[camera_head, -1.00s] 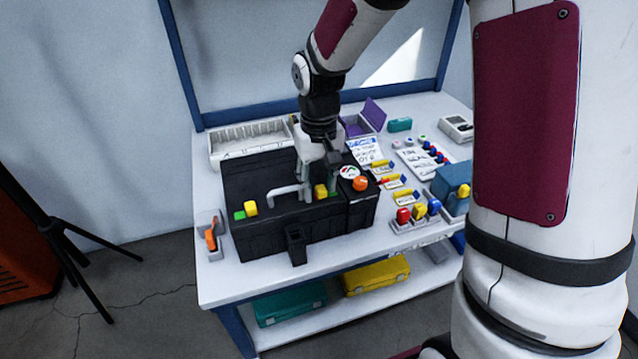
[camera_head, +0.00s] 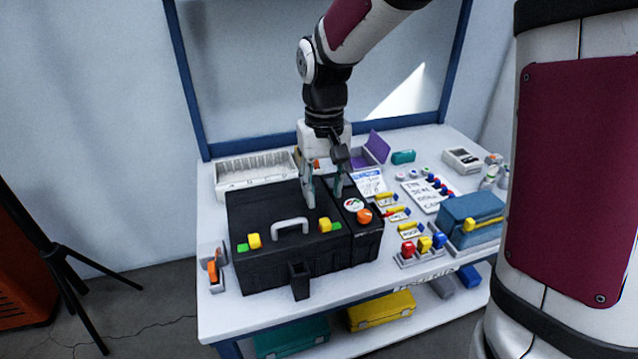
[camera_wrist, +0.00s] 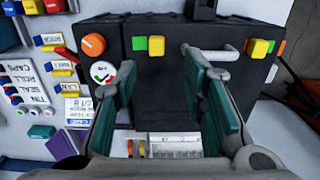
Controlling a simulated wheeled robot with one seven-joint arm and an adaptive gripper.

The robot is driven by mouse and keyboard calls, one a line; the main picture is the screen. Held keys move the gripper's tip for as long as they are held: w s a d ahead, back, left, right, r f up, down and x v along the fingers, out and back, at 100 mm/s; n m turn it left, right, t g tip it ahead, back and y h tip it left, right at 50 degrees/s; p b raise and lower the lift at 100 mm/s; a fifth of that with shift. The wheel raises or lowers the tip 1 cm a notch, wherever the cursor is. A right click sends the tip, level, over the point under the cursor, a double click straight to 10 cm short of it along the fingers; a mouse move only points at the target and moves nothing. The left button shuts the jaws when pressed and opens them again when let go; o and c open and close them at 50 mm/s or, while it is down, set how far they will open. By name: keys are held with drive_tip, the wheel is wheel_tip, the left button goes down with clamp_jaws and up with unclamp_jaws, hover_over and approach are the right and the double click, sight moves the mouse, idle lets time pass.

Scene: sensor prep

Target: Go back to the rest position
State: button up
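My gripper (camera_head: 325,192) is above the back part of a black case (camera_head: 262,262) on the white workbench. Its two teal-padded fingers are spread apart with nothing between them; the wrist view also shows the open gripper (camera_wrist: 165,95). The case has a white handle (camera_head: 290,226) and yellow latches (camera_head: 255,241) beside green marks. In the wrist view a yellow latch (camera_wrist: 156,45) lies beyond the fingers, clear of them. An orange knob (camera_head: 364,215) and a round dial sit on the case's right section. I cannot tell the exact height of the fingertips above the lid.
A white slotted tray (camera_head: 235,172) stands behind the case. To the right are labelled cards, a switch block with coloured knobs (camera_head: 424,244), a blue box (camera_head: 468,222) and an open purple box (camera_head: 376,148). An orange-handled tool (camera_head: 212,270) sits at the left edge.

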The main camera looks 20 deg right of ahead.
drive_tip(key=shift+s, duration=0.1)
drive_tip(key=s+d+r, duration=0.1)
drive_tip(key=s+r, duration=0.3)
drive_tip(key=s, duration=0.3)
drive_tip(key=s+r, duration=0.4)
drive_tip(key=s, duration=2.1)
wheel_tip(320, 180, up, 25)
drive_tip(key=d+t+p, duration=0.1)
drive_tip(key=t+p, duration=0.3)
drive_tip(key=p, duration=1.9)
drive_tip(key=shift+p, duration=0.4)
drive_tip(key=shift+d, duration=0.15)
